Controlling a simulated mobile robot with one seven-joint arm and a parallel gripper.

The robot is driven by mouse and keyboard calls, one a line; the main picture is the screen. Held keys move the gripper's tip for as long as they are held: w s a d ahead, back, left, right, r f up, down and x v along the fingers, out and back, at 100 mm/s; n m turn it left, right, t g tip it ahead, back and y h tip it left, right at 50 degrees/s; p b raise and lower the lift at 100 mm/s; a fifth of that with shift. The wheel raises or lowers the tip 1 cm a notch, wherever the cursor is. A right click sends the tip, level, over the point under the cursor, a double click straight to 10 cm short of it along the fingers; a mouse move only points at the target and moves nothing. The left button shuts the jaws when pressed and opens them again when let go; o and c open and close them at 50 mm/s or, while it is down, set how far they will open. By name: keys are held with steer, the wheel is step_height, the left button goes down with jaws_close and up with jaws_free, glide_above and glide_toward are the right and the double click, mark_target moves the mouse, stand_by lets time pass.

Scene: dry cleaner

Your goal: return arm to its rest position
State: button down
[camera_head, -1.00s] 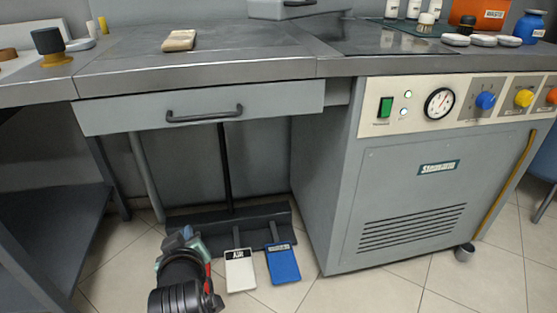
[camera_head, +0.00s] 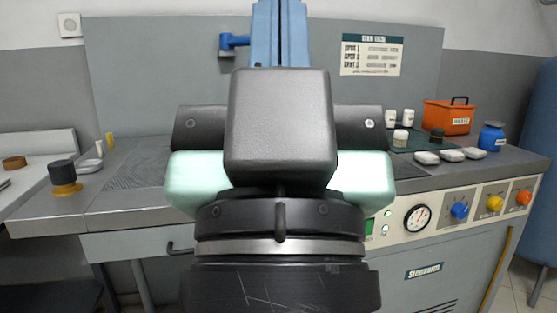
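My gripper (camera_head: 279,130) is large in the middle of the camera view, raised close to the camera and in front of the worktable. I see its black housing, a dark crossbar and pale green parts at both sides. My wrist (camera_head: 280,245) fills the lower middle below it. The fingertips cannot be made out, so the opening and anything between them are hidden.
A steel worktable (camera_head: 130,208) spans behind, with a black-and-yellow knob-like item (camera_head: 64,178) at left. At right are an orange box (camera_head: 450,117), a blue jar (camera_head: 491,137) and several white dishes. A blue upright (camera_head: 279,35) stands behind my gripper.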

step_height(320, 180, up, 32)
steer(key=p, duration=2.9)
steer(key=shift+f, duration=0.15)
